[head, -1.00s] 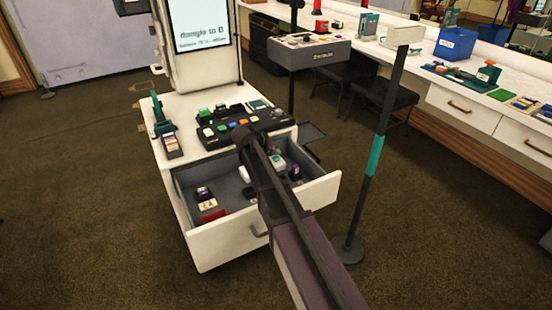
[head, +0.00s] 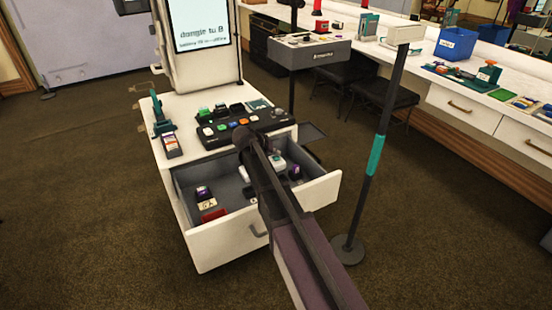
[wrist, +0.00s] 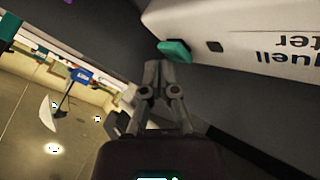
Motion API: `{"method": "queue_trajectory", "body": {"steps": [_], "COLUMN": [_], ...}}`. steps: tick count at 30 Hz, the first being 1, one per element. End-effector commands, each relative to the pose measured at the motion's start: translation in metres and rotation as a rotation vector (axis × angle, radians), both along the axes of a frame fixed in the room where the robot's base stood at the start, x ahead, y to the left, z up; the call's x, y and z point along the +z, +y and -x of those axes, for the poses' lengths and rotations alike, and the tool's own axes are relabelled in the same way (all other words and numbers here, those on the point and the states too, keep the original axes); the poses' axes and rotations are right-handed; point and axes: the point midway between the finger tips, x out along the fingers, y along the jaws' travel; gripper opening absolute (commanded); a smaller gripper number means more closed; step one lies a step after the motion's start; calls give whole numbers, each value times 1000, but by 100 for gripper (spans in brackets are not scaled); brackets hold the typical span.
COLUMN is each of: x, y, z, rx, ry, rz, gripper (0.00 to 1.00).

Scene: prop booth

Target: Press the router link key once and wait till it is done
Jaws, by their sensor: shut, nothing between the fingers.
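In the wrist view a white box (wrist: 235,30), likely the router, has upside-down dark lettering ending in "uell" and "ter". A teal key (wrist: 175,50) sticks out at its left end, with a small dark square beside it. My gripper (wrist: 160,68) is shut and empty, its tips just below the teal key in the picture; I cannot tell whether they touch. In the head view my arm reaches over the open drawer (head: 323,190) and hides the fingers. A small white item (head: 277,163) in the drawer, beside my arm, may be the same box.
A dark panel with coloured keys (head: 225,131) and a lit screen (head: 199,22) are on the white cart (head: 190,100). The drawer also holds a red item (head: 214,215). A post (head: 365,195) stands right of the cart. Floor at left is clear.

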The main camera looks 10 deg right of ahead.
Motion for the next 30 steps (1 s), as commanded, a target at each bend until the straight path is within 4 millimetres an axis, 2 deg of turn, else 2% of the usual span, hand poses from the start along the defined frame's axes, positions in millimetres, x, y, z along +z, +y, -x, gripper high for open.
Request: {"method": "queue_trajectory", "body": {"steps": [30], "x": [-8], "y": [-1], "z": [0], "rx": [-1], "ry": [0], "rz": [-1], "gripper": [0]}}
